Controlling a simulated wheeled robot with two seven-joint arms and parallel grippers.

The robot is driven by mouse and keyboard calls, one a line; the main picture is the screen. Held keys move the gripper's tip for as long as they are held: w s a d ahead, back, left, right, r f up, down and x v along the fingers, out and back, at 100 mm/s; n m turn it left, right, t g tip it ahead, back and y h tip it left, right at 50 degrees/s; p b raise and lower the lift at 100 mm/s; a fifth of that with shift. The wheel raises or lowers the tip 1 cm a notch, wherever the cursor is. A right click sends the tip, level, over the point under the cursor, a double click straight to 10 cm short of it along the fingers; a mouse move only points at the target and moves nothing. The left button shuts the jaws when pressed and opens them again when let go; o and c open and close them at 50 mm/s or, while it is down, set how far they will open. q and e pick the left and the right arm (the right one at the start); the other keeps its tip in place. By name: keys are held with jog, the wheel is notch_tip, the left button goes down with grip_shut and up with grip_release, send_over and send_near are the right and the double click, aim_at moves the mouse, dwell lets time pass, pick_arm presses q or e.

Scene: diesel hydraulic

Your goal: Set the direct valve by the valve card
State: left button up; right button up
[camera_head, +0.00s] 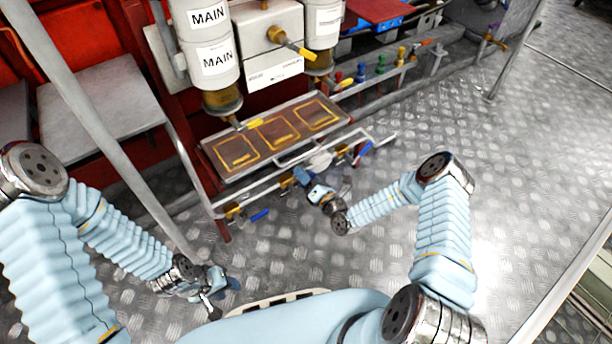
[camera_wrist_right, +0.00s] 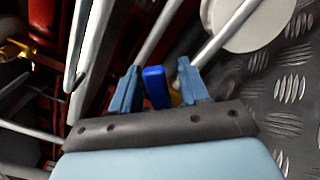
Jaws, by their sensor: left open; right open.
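In the right wrist view a blue lever handle (camera_wrist_right: 155,88) stands between the two spread fingers of my right gripper (camera_wrist_right: 158,88). A yellowish valve body shows partly behind it; the rest is hidden. In the head view my right gripper (camera_head: 302,178) is at the low pipes in front of the brown tray. Other blue valve levers show there, one to its right (camera_head: 363,152) and one to its left (camera_head: 260,215). A white printed label (camera_head: 275,73) is on the grey box; its print is too small to read. My left gripper (camera_head: 218,296) is open and empty, low at the left.
Two white canisters marked MAIN (camera_head: 215,58) hang above the brown three-panel tray (camera_head: 270,135). A yellow-handled valve (camera_head: 290,43) is on the box. Several coloured valves (camera_head: 380,65) stand behind. A grey pole (camera_head: 95,125) crosses the left. The metal floor (camera_head: 530,150) at right is clear.

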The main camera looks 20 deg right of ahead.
jog(key=shift+c, duration=0.3)
grip_shut()
jog(key=shift+d+f, duration=0.1)
jog(key=shift+f, duration=0.05)
jog(key=shift+w+d+f+m+b, duration=0.1)
jog(key=shift+d+f+m+b, duration=0.15)
jog(key=shift+f+m+b, duration=0.75)
jog(key=shift+w+d+f+m, duration=0.1)
jog(key=shift+d+f+m, duration=0.25)
jog(key=shift+m, duration=1.45)
jog(key=shift+w+d+f+m+b, duration=0.15)
jog(key=shift+f+m+b, duration=0.5)
jog(key=shift+m, duration=0.75)
jog(key=shift+s+f, duration=0.1)
jog(key=shift+f, duration=0.05)
jog(key=shift+o, duration=0.3)
grip_release()
